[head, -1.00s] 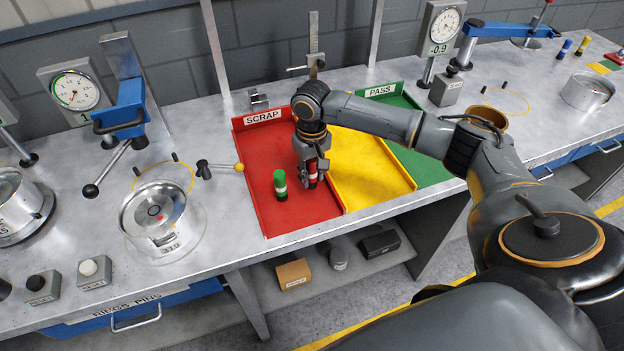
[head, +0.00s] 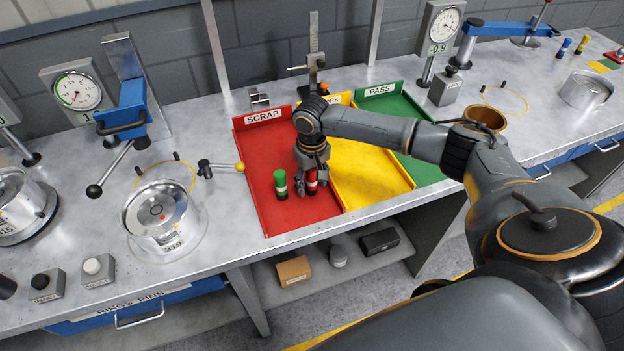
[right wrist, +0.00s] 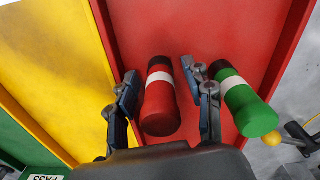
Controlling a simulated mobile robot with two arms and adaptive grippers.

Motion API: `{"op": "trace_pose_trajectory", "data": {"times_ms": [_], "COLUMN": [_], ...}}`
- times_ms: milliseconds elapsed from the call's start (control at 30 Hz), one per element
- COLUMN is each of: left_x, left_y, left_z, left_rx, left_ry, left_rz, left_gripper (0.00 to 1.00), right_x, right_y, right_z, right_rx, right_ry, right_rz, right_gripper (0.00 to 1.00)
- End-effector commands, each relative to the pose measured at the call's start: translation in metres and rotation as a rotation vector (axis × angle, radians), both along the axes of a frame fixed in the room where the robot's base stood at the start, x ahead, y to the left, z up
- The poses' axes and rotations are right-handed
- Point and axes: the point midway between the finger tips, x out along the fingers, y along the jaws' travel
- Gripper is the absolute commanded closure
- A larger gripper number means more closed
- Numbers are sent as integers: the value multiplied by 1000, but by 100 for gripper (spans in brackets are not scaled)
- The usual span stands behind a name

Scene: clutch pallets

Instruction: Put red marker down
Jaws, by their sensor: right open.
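The red marker (right wrist: 160,103), with a white band, is in the red SCRAP tray (head: 270,150). In the head view the red marker (head: 311,181) stands upright beside the green marker (head: 281,185), partly hidden by my gripper. My right gripper (head: 312,188) is low over the tray, its fingers on either side of the red marker. In the right wrist view my right gripper (right wrist: 165,100) is open, with gaps between its fingers and the red marker. The green marker (right wrist: 242,102) is just outside one finger. My left gripper is not in view.
The yellow tray (head: 370,170) and the green PASS tray (head: 425,168) adjoin the red tray on the right. A lever with a yellow knob (head: 239,167) lies just left of the red tray. A metal ring on a fixture (head: 158,215) stands further left.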

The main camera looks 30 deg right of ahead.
Motion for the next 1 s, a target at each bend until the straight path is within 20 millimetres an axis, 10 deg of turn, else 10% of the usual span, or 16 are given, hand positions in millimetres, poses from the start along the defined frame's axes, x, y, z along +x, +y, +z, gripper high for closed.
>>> {"op": "trace_pose_trajectory", "data": {"times_ms": [700,1000], "left_x": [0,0], "left_y": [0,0], "left_z": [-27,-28], "left_rx": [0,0], "left_ry": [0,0], "left_rz": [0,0], "left_gripper": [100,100], "right_x": [1,0], "right_y": [1,0], "right_z": [113,123], "right_rx": [2,1], "right_ry": [-3,0], "right_rz": [0,0], "right_gripper": [49,49]}}
